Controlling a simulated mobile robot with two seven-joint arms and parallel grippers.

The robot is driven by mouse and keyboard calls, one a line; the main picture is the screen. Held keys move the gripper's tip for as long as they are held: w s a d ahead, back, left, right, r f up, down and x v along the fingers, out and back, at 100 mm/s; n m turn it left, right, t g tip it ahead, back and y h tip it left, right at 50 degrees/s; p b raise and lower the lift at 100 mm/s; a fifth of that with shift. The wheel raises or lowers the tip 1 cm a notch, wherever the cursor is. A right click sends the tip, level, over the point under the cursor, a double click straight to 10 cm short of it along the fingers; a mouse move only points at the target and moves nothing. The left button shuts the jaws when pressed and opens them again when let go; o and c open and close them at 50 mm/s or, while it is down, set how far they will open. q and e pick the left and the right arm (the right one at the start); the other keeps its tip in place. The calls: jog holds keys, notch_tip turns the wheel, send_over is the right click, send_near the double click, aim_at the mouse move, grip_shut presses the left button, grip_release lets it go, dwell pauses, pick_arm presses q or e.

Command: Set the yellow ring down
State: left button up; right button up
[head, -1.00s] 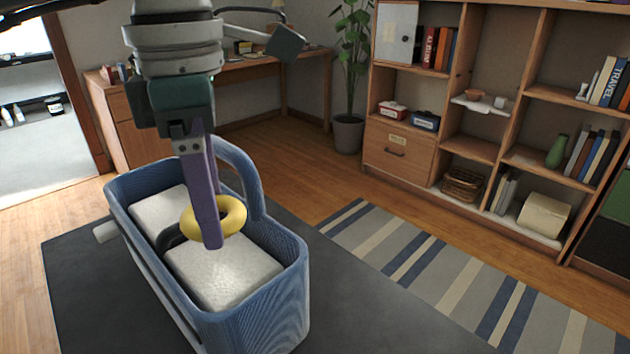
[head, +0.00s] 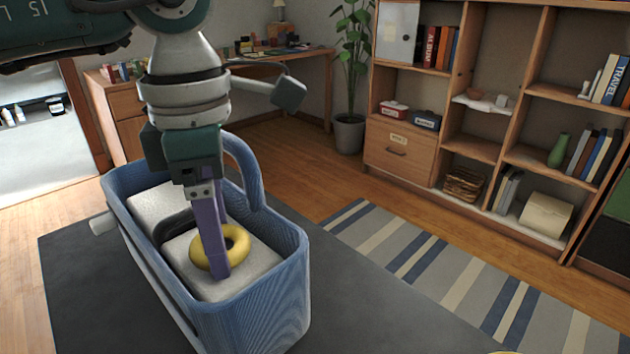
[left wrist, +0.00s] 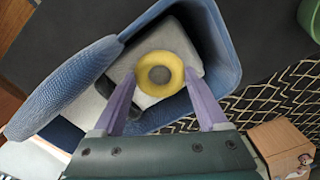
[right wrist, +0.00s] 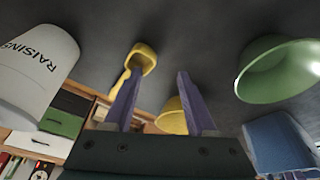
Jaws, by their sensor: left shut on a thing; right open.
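The yellow ring (head: 239,240) is between the fingers of my left gripper (head: 216,268), which is shut on it. In the head view it appears at the top of the near white block (head: 255,262) inside the blue basket (head: 285,300). I cannot tell whether the ring touches the block. In the left wrist view the ring (left wrist: 160,56) lies flat to the camera over the white block, with a finger at each side. My right gripper (right wrist: 160,62) is open, seen only in its own wrist view, with nothing between its fingers.
The basket's arched handle (head: 243,170) rises beside my left arm. In the right wrist view are a white RAISINS container (right wrist: 40,75), a green bowl (right wrist: 275,70), a yellow scoop-like thing (right wrist: 146,55) and another yellow thing (right wrist: 172,118). A shelf unit (head: 400,165) stands behind the striped rug (head: 410,255).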

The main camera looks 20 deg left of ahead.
pick_arm(q)
jog(key=o, duration=1.3)
jog(key=shift+r, duration=0.15)
pick_arm(e)
jog(key=shift+r, duration=0.15)
pick_arm(q)
jog(key=shift+r+p, duration=0.35)
jog(key=shift+p, duration=0.1)
pick_arm(e)
jog(key=shift+r, duration=0.3)
pick_arm(q)
notch_tip(320, 180, up, 12)
jog(key=shift+r+p, duration=0.15)
jog(key=shift+p, duration=0.45)
pick_arm(e)
jog(key=shift+r, duration=0.6)
